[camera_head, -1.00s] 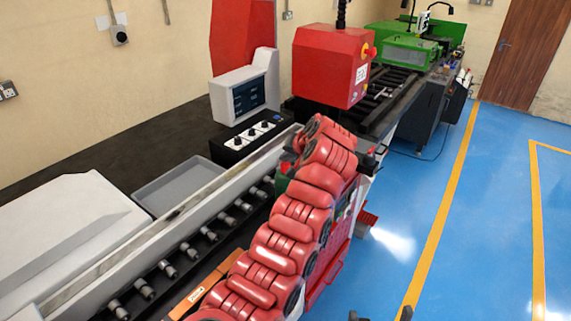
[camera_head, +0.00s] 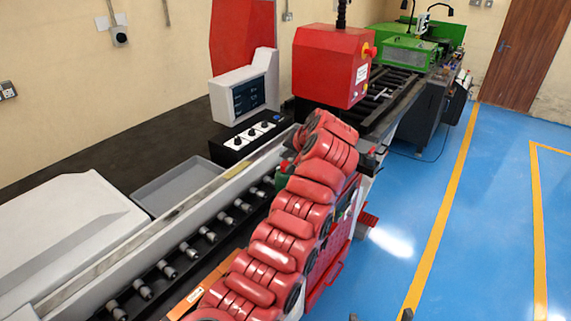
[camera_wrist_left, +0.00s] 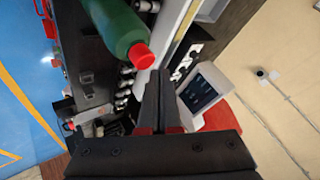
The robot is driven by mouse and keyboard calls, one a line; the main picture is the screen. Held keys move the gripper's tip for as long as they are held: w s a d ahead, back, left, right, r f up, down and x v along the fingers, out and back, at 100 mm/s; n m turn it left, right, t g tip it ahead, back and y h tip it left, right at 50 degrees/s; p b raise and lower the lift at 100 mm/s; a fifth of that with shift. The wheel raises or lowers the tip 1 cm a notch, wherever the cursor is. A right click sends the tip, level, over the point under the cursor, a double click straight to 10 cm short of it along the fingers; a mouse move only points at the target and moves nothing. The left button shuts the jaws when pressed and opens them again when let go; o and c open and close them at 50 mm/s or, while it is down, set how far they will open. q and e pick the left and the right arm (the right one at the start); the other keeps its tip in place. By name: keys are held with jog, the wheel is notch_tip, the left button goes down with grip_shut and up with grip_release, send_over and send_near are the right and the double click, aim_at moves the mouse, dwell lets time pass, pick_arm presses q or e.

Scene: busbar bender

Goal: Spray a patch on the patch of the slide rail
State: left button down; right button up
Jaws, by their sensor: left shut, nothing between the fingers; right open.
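A long pale rail (camera_head: 105,258) runs diagonally along the machine at the left in the head view. A dull yellowish-brown streak (camera_head: 178,188) marks its top; I cannot tell whether this is the patch. A green bottle (camera_wrist_left: 113,22) with a red cap (camera_wrist_left: 139,57) shows close up in the left wrist view. My left gripper (camera_wrist_left: 160,80) is shut and empty beside and below the bottle, apart from it in the picture. In the head view my red arm hides the left gripper. My right gripper (camera_head: 380,315) shows only its dark, spread fingertips at the bottom edge.
A row of metal rollers (camera_head: 189,249) lies beside the rail. A grey tray (camera_head: 178,188), a control box with knobs (camera_head: 247,138), a screen (camera_head: 248,95) and a red machine head (camera_head: 328,68) stand behind. Blue floor (camera_head: 470,220) at the right is clear.

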pick_arm(q)
jog(key=shift+r, duration=0.2)
notch_tip(320, 180, up, 6)
jog(key=shift+f, duration=0.1)
dwell(0.6)
dwell(2.4)
